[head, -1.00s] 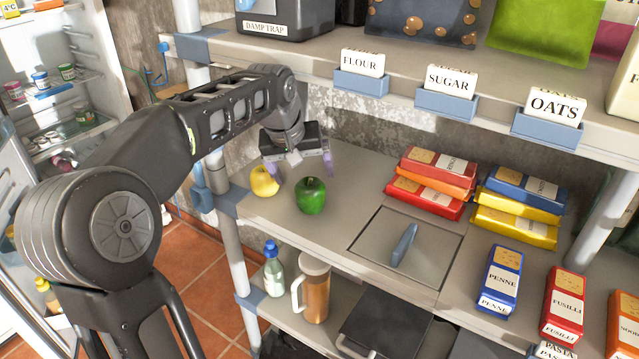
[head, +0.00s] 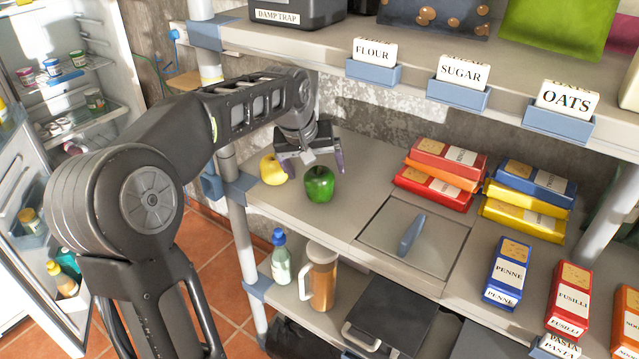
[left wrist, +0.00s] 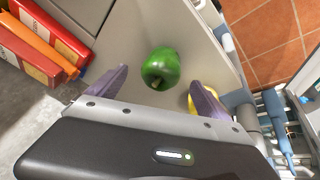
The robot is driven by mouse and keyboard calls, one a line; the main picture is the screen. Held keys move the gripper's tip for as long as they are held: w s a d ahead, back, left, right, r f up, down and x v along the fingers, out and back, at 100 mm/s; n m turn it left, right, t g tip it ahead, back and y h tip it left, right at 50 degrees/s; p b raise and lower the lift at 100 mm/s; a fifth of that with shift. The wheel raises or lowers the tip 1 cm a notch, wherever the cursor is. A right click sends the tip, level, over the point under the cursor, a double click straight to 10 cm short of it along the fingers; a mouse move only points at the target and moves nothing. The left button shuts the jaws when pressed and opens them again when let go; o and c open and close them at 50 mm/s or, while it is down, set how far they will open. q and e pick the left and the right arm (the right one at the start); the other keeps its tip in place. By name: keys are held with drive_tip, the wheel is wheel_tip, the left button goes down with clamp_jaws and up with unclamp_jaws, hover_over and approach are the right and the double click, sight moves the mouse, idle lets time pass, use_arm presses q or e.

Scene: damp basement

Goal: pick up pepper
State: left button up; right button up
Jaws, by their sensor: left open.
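A green pepper (head: 319,184) stands upright on the left part of the middle shelf (head: 345,214). It also shows in the left wrist view (left wrist: 161,68), between and a little beyond my fingertips. My left gripper (head: 312,166) is open and empty, just behind and above the pepper in the head view. Its purple fingers also show in the left wrist view (left wrist: 157,90), spread wide with the pepper lying in the gap's direction. I cannot tell whether they touch it. My right gripper is not in view.
A yellow fruit (head: 272,170) sits close left of the pepper, near one finger. Stacked pasta boxes (head: 440,172) lie to the right. A blue-handled lid (head: 412,236) is in the shelf. The upper shelf with labelled holders (head: 373,70) overhangs the back.

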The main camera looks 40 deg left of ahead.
sight(319, 174)
use_arm(q)
drive_tip(key=p+x, duration=0.1)
drive_tip(key=x, duration=0.4)
drive_tip(key=shift+a, duration=0.15)
drive_tip(key=shift+r, duration=0.1)
drive_tip(key=shift+c, duration=0.2)
drive_tip(key=c, duration=1.5)
drive_tip(key=shift+o, duration=0.2)
drive_tip(key=shift+r, duration=0.15)
drive_tip(key=shift+r, duration=0.55)
drive_tip(key=s+d+b, duration=0.3)
drive_tip(key=s+b, duration=0.1)
drive_tip(key=s, duration=1.4)
drive_tip(key=shift+b, duration=0.4)
